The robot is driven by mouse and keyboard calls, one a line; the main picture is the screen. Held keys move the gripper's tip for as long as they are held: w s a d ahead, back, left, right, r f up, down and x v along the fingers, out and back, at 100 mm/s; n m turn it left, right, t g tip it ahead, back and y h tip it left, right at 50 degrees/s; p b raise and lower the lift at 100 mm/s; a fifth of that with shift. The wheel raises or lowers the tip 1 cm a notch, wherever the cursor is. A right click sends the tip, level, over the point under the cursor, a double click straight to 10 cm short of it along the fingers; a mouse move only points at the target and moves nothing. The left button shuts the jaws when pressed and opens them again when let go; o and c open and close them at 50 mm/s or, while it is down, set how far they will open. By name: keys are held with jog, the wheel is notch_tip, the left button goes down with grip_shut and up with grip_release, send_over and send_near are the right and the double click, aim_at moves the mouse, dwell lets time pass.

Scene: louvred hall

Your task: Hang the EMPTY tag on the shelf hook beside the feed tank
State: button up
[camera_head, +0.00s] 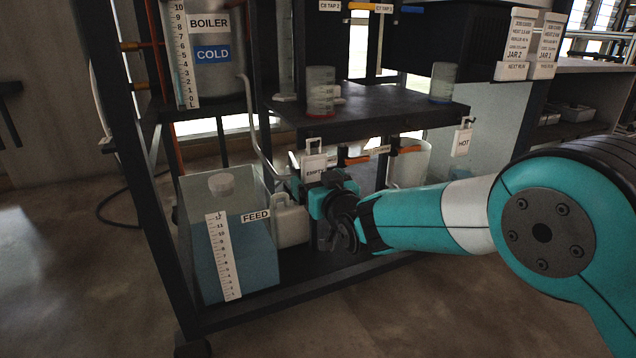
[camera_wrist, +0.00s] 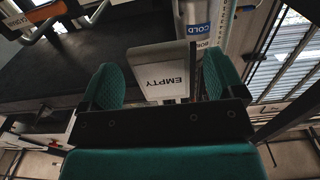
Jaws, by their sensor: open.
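The EMPTY tag (camera_head: 314,168) is a white plate with a wire-like top loop, upright at the front edge of the dark shelf (camera_head: 365,108), just right of the feed tank (camera_head: 236,250). Its loop reaches the shelf edge; the hook itself is too small to make out. My gripper (camera_head: 322,182) is open just below and in front of the tag. In the wrist view the tag (camera_wrist: 165,84) stands between the two spread fingers of my gripper (camera_wrist: 163,80), with a gap on each side. The feed tank is clear, with blue liquid and a scale.
A HOT tag (camera_head: 462,142) hangs at the shelf's right corner. A white jerrycan (camera_head: 291,224) stands beside the feed tank. Orange-handled taps (camera_head: 358,160) sit under the shelf. The boiler (camera_head: 213,60) is above left. Open floor lies in front of the rack.

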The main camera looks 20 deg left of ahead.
jog(key=v, duration=0.7)
jog(key=shift+p, duration=0.45)
jog(key=b+v, duration=0.4)
jog(key=v, duration=1.3)
jog(key=shift+s, duration=0.25)
jog(key=shift+d, duration=0.1)
